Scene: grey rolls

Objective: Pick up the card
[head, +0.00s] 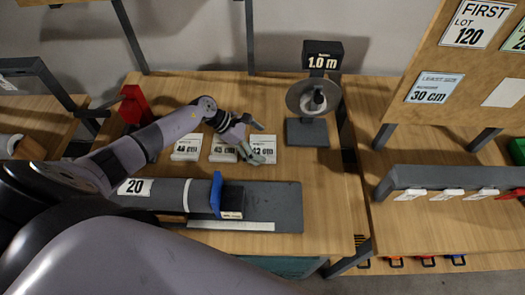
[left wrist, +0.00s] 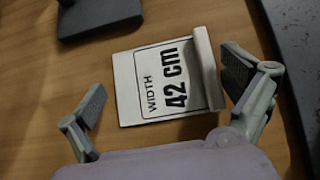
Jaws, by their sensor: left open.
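Several white cards stand or lie in a row on the wooden table. The card marked 42 cm (head: 268,152) is the rightmost. In the left wrist view this card (left wrist: 165,82) reads "WIDTH 42 cm" and has a raised lip along its right edge. My left gripper (head: 260,140) is open at this card and partly covers it in the head view. In the left wrist view the open fingers (left wrist: 163,75) are on either side of the card, with gaps and nothing gripped. My right gripper is not in view.
Two other cards (head: 222,149) (head: 186,147) stand to the left. A dark stand with a round disc (head: 307,132) is behind right. A grey roll (head: 160,195) with a blue upright piece (head: 216,194) lies on a dark base in front.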

